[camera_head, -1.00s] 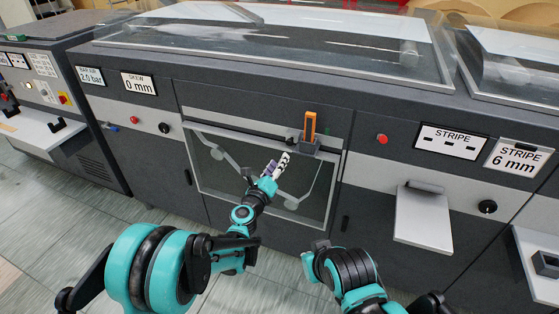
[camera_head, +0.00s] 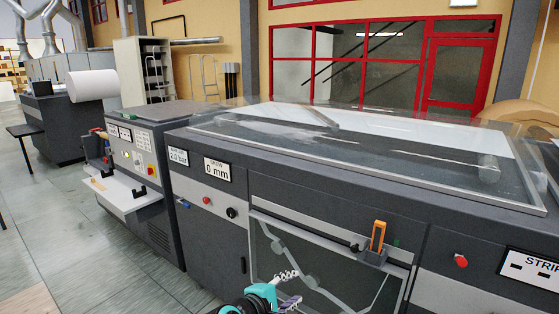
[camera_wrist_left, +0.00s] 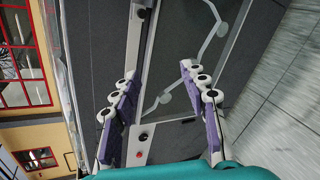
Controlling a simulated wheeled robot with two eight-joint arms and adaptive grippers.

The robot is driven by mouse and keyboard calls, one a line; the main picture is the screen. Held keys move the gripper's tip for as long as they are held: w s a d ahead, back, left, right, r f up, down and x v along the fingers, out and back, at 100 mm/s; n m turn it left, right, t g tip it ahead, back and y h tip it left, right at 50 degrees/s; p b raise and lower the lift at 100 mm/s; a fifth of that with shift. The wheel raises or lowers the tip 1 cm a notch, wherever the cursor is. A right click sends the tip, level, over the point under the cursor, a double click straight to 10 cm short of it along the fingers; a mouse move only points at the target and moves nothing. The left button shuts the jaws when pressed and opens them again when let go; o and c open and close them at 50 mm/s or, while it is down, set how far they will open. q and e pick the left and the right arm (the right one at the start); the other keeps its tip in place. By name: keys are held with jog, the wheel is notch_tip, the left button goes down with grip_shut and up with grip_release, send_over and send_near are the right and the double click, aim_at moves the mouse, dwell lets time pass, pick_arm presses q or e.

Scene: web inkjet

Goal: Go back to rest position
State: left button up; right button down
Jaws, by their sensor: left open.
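My left gripper (camera_head: 291,288) shows at the bottom middle of the head view, in front of the machine's glass panel (camera_head: 345,278). In the left wrist view my left gripper (camera_wrist_left: 160,75) has its two purple-padded, white-jointed fingers wide apart with nothing between them. The glass panel (camera_wrist_left: 197,60) shows beyond the fingers there, with pale bent arms behind it. My right gripper is in neither current view.
The dark grey machine (camera_head: 205,240) fills the front. An orange-handled tool (camera_head: 378,236) stands in a grey holder on it. A shelf tray (camera_head: 122,195) juts out at the left. Floor (camera_head: 90,265) is open at the lower left.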

pick_arm(q)
jog(key=s+a+f+m+g+y, duration=0.1)
jog(key=s+a+f+m+y, duration=0.3)
jog(key=s+a+m, duration=0.3)
jog(key=s+a+f+m+g+y, duration=0.2)
jog(key=s+a+f+m+y, duration=0.2)
jog(key=s+a+m, duration=0.4)
jog(key=s+a+f, duration=0.1)
jog(key=s+a, duration=0.4)
jog(key=a, duration=0.1)
jog(key=shift+s+g, duration=0.25)
jog(key=shift+g, duration=0.05)
